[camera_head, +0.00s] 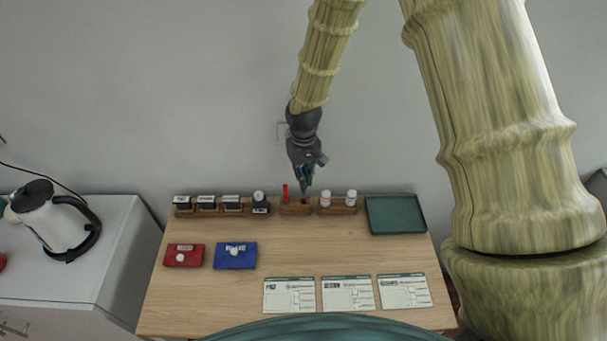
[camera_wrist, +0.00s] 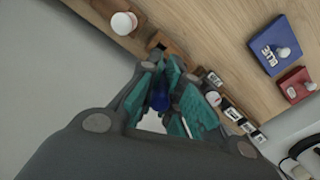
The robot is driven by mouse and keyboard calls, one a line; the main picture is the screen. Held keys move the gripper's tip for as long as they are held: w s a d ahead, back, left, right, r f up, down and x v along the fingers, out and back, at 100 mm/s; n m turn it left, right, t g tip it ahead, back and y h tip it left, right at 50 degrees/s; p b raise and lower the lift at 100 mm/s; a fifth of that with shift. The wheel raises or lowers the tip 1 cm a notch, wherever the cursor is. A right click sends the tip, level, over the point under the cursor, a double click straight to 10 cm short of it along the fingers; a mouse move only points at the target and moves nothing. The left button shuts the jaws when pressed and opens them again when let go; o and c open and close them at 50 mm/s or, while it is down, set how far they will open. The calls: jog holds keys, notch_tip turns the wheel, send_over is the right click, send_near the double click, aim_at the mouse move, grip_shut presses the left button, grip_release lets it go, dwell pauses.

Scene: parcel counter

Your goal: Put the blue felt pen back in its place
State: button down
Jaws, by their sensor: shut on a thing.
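The blue felt pen (camera_wrist: 160,99) is held between the teal pads of my gripper (camera_wrist: 165,100) in the wrist view. In the head view my gripper (camera_head: 306,182) points down just above the right part of the wooden pen block (camera_head: 297,209) at the back of the table. A red pen (camera_head: 285,192) stands upright in the left part of that block. The pen's lower end is hard to make out, so I cannot tell whether it is inside the block's slot.
A wooden rack with two white-capped bottles (camera_head: 351,196) stands close right of the block. A green tray (camera_head: 396,214), red pad (camera_head: 184,256), blue pad (camera_head: 235,257) and printed cards (camera_head: 347,294) lie around.

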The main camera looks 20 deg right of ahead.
aim_at(304, 191)
jog(key=shift+f+b, duration=0.3)
jog(key=shift+f, duration=0.35)
jog(key=shift+f+b, duration=1.25)
jog(key=shift+f, duration=1.7)
dwell(0.4)
dwell(0.3)
jog(key=c, duration=1.8)
grip_release()
jog(key=shift+r, duration=0.1)
jog(key=shift+r+p, duration=1.8)
jog(key=shift+r, duration=0.75)
